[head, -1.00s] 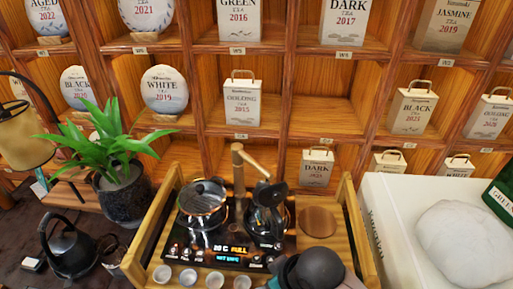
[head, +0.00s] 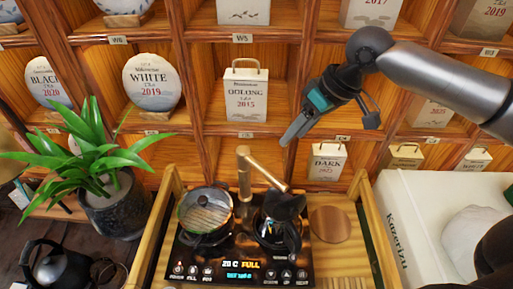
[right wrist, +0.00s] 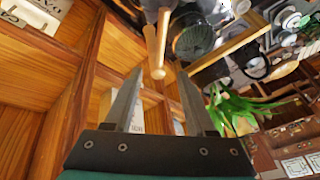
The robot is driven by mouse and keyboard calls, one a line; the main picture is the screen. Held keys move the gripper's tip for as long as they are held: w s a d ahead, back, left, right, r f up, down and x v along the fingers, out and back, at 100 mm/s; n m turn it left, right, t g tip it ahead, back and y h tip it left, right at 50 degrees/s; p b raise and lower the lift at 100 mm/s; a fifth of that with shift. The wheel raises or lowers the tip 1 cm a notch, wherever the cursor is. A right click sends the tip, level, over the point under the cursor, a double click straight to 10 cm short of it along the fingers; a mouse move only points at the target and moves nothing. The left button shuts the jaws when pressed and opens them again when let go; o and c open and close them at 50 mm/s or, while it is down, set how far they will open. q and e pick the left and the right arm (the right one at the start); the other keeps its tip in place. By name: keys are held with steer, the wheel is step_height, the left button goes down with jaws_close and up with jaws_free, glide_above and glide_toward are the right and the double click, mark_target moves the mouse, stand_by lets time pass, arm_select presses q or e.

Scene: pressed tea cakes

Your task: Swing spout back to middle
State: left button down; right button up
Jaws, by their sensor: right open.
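The brass-coloured spout (head: 262,169) rises from the back of the black tea stove (head: 240,272). Its arm points to the right and toward me, its end over the dark kettle (head: 279,222) on the right burner. A glass-lidded pot (head: 205,213) sits on the left burner. My right gripper (head: 295,132) is open and empty, in the air above and to the right of the spout, apart from it. In the right wrist view the spout (right wrist: 157,45) shows just beyond and between the open fingertips (right wrist: 159,75). My left gripper is not in view.
The wooden shelf wall with boxed tea, such as the Oolong box (head: 246,92), stands close behind. A potted plant (head: 112,200) is at left. A round wooden coaster (head: 330,224) lies right of the stove. A white box (head: 405,215) stands at right.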

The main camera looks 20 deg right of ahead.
glide_toward(266, 169)
steer(key=x, duration=0.7)
steer(key=shift+w+a+f, duration=0.1)
steer(key=shift+w+f, duration=0.1)
steer(key=shift+f, duration=0.1)
steer(key=shift+w+a+f, duration=0.1)
steer(key=shift+f, duration=0.25)
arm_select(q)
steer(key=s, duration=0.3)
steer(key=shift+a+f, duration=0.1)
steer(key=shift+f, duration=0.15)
arm_select(e)
jaws_close()
stand_by(0.4)
